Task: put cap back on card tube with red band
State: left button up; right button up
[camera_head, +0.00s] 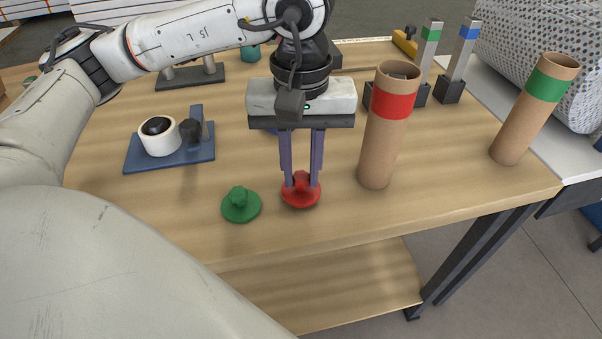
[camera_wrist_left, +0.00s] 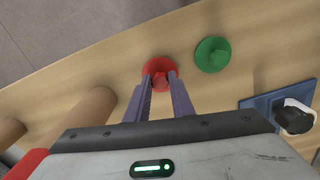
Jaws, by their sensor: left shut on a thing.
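The card tube with the red band (camera_head: 378,145) stands upright on the table, to the right of my left gripper; its top end looks open. In the left wrist view part of this tube (camera_wrist_left: 88,108) shows at the left. My left gripper (camera_head: 301,183) points down and is shut on the knob of the red cap (camera_head: 300,197). The cap is at or very near the table top; I cannot tell if it touches. The left wrist view shows the fingers (camera_wrist_left: 160,80) on the knob of the red cap (camera_wrist_left: 158,64). My right gripper is not in view.
A green cap (camera_head: 241,206) lies left of the red cap. A tube with a green band (camera_head: 519,125) stands near the right edge. A blue tape holder (camera_head: 140,163) with a white roll is at the left. Stands with green and blue tops (camera_head: 456,65) are behind the red-banded tube.

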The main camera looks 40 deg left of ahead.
aim_at(301, 176)
pick_arm(q)
notch_tip(301, 176, up, 9)
jog(key=shift+p, duration=0.4)
jog(key=shift+f, duration=0.1)
